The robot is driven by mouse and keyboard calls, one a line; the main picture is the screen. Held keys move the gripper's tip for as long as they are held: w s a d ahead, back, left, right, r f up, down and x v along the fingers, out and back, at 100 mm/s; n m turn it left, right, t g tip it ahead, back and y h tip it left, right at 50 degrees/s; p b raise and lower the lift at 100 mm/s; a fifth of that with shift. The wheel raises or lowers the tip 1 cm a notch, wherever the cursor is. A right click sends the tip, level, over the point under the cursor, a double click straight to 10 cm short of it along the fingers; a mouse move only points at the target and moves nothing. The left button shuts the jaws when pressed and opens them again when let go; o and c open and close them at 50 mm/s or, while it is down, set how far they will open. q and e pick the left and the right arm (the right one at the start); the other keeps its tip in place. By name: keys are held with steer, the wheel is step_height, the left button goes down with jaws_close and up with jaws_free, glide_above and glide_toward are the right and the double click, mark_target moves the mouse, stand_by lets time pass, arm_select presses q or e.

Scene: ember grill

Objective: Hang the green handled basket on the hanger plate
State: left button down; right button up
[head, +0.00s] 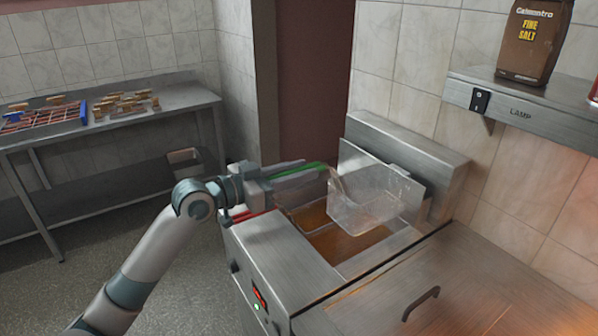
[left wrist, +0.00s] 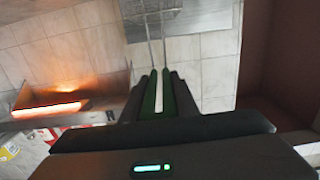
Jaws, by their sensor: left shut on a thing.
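My left gripper (head: 284,174) is shut on the green handle (head: 312,168) of the wire basket (head: 370,205). The handle also shows between the fingers in the left wrist view (left wrist: 152,92), with two thin wires running on from it. The basket is a pale, see-through mesh box held over the fryer's oil, slightly tilted. The upright steel hanger plate (head: 352,158) stands at the back of the fryer, partly hidden by the basket. I cannot tell whether basket and plate touch. My right gripper is not in view.
The fryer (head: 270,250) holds brown oil (head: 345,246); a red handle (head: 248,216) lies at its left edge. A steel lid with a dark handle (head: 421,303) is at the right. A lamp shelf (head: 545,119) carries a salt bag (head: 533,40). A side table (head: 180,97) stands left.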

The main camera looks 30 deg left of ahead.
arm_select(q)
steer(key=shift+f+b, duration=0.35)
steer(key=shift+f, duration=0.05)
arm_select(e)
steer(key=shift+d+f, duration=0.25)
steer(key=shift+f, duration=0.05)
arm_select(q)
steer(key=c, duration=1.3)
jaws_free()
steer(key=shift+c, duration=0.2)
steer(key=shift+o, duration=0.2)
steer(key=shift+f, duration=0.1)
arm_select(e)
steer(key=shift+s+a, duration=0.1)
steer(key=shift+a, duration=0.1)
